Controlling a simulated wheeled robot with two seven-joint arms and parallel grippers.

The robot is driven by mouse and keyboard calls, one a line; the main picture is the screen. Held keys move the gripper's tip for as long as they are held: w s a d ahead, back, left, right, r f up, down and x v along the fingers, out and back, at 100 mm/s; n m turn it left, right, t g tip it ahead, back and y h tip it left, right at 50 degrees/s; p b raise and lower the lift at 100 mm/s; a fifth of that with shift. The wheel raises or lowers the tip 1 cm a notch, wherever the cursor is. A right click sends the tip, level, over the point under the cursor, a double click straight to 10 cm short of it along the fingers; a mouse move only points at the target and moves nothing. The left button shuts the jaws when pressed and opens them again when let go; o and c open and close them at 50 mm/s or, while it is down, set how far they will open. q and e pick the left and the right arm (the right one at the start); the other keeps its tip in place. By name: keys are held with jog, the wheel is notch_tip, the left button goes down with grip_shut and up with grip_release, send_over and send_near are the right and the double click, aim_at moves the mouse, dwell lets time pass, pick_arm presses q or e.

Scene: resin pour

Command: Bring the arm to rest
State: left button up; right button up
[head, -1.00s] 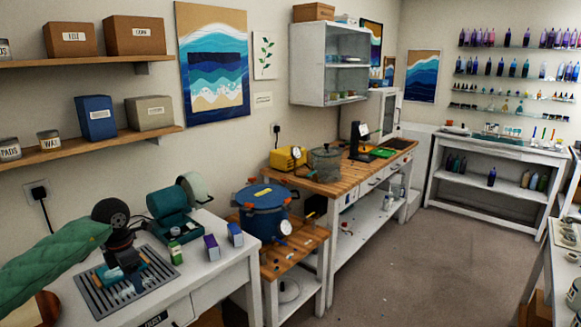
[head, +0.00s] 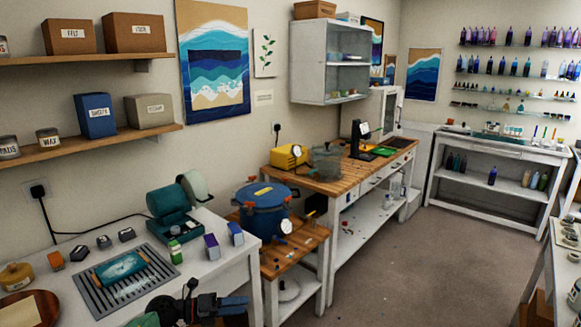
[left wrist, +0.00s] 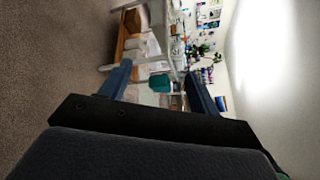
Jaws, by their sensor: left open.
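My left gripper (head: 236,304) is at the bottom edge of the head view, in front of the white workbench (head: 215,285). It is empty, with its blue fingers pointing right. In the left wrist view the two blue fingers (left wrist: 158,88) stand wide apart with nothing between them. Only the wrist end of my left arm shows in the head view; the rest is out of frame. A teal-and-white resin piece (head: 120,268) lies on the grey slatted rack (head: 92,297) on the bench, apart from the gripper. My right gripper is not in view.
A blue pressure pot (head: 262,213) stands on a low wooden stand right of the bench. Small bottles and boxes (head: 212,246) and a green machine (head: 170,213) sit behind the rack. The floor (head: 420,260) to the right is clear.

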pick_arm(q)
jog(key=s+a+f+n+t+y, duration=0.25)
jog(key=f+n+y, duration=0.25)
jog(key=f+n, duration=0.45)
jog(key=s+a+f+n+t+y, duration=0.25)
jog(key=s+f+n+y, duration=0.2)
jog(key=f+n, duration=0.5)
jog(key=s+a+f+n+t+y, duration=0.25)
jog(key=f+n+y, duration=0.25)
jog(key=f+n, duration=0.45)
jog(key=s+d+f+n+g, duration=0.1)
jog(key=s+f+n+g, duration=0.1)
jog(key=s+f, duration=0.4)
jog(key=s+d+f+n+g, duration=0.2)
jog(key=s+f+g, duration=0.3)
jog(key=s, duration=1)
jog(key=s+d+f+n+g, duration=0.2)
jog(key=s+f+n+g, duration=0.1)
jog(key=s+f, duration=0.5)
jog(key=s+g, duration=0.1)
jog(key=s, duration=0.1)
jog(key=shift+s+d+f, duration=0.2)
jog(key=shift+s+f, duration=0.05)
jog(key=shift+s, duration=0.15)
